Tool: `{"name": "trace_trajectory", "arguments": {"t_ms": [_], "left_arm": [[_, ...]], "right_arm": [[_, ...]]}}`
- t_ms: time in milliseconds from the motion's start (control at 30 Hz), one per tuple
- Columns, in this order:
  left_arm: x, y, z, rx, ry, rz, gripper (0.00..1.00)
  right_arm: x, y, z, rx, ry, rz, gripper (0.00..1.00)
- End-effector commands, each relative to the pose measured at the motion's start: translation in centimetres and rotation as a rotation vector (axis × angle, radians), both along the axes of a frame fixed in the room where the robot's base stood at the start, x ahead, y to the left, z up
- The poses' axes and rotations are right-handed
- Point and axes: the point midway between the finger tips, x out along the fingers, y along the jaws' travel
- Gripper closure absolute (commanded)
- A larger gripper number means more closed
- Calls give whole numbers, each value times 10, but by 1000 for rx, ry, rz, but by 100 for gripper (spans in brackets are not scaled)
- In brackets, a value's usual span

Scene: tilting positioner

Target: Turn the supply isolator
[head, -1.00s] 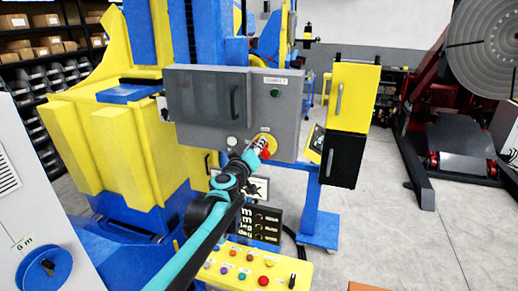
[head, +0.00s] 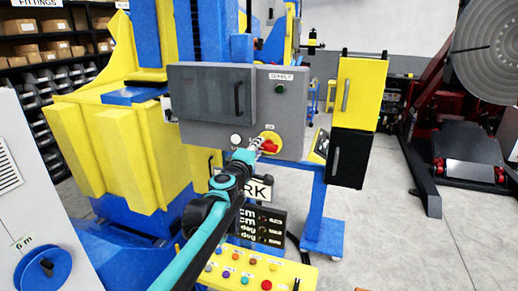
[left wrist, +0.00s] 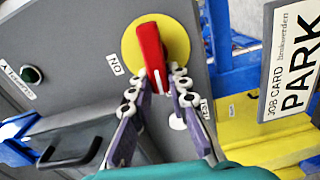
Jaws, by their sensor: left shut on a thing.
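The supply isolator is a red handle (left wrist: 150,50) on a yellow disc (left wrist: 178,38), on the grey cabinet's front. In the head view the yellow disc (head: 271,136) and red handle (head: 269,147) show at the cabinet's lower right. My left gripper (head: 257,143) reaches it from the lower left. In the left wrist view its fingertips (left wrist: 160,88) are shut on the free end of the red handle. There the handle points between the "ON" label (left wrist: 115,67) and another small label (left wrist: 204,108) that is hard to read. My right gripper is in neither view.
The grey cabinet (head: 210,95) has a door with a dark handle, a green button (head: 280,88) and a white lamp (head: 236,138). A "PARK" job card (left wrist: 292,65) hangs close by. A yellow button panel (head: 235,270) stands below my arm. A yellow-and-black box (head: 358,95) stands right.

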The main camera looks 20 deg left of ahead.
Motion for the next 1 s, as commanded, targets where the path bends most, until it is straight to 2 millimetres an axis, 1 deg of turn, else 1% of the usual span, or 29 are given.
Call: {"name": "trace_trajectory", "arguments": {"t_ms": [300,800,833,867,900,1000], "left_arm": [[-1,1,-4,-105,4,1,100],[-1,1,-4,-123,4,1,100],[-1,0,-5,-123,4,1,81],[-1,0,-4,-123,4,1,73],[-1,0,-4,-123,4,1,62],[0,0,-4,-123,4,1,62]], "right_arm": [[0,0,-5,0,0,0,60],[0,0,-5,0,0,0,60],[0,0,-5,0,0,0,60],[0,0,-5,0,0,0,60],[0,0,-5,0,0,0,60],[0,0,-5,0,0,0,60]]}}
